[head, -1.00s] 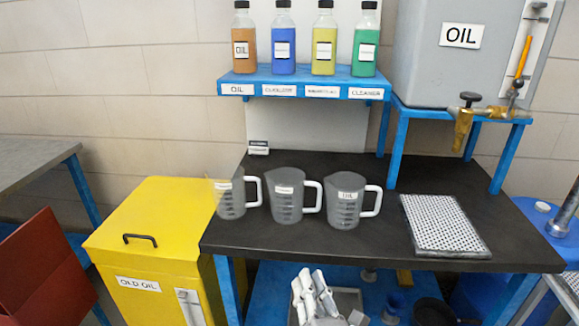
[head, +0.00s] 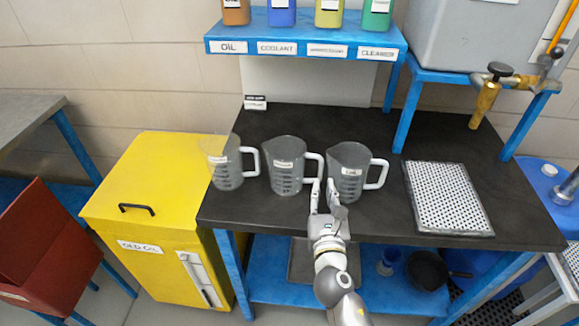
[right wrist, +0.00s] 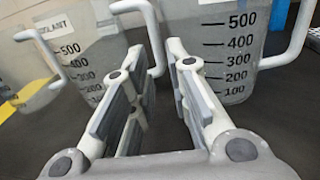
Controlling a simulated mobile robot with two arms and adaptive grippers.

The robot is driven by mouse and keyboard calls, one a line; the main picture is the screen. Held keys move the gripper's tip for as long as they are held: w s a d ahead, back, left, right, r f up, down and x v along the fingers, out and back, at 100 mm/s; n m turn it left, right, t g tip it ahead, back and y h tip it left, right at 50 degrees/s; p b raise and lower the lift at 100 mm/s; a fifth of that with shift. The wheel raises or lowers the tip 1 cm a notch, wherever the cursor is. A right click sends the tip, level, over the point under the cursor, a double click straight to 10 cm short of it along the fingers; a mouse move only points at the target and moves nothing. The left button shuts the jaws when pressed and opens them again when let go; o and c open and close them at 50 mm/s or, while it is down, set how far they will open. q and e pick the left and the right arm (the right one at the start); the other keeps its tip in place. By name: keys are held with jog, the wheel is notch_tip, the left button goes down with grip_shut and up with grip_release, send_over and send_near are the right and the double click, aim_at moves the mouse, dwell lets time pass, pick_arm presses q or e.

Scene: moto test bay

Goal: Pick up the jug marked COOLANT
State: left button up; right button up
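Three clear grey jugs stand upright in a row on the dark bench. The middle jug (head: 285,180) bears a label whose end reads "OLANT" in the right wrist view, where the jug (right wrist: 85,65) is at left. Its white handle (right wrist: 152,35) faces right and appears between the fingertips. My right gripper (head: 325,188) is open and empty, just in front of the gap between the middle jug and the right jug (head: 348,160). Whether a finger touches the handle cannot be told. The left jug (head: 226,172) stands near the yellow bin. My left gripper is not in view.
A perforated tray (head: 410,205) lies right of the jugs. A blue shelf (head: 300,31) with several bottles is behind. The yellow bin (head: 150,180) stands left, and a brass tap (head: 485,100) hangs at right.

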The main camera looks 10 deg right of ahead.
aim_at(321, 176)
jog(key=w, duration=0.4)
jog(key=shift+w+d+f, duration=0.3)
jog(key=shift+w+f, duration=0.05)
jog(key=shift+w, duration=0.05)
jog(key=shift+s, duration=0.1)
grip_shut()
jog(key=shift+r, duration=0.1)
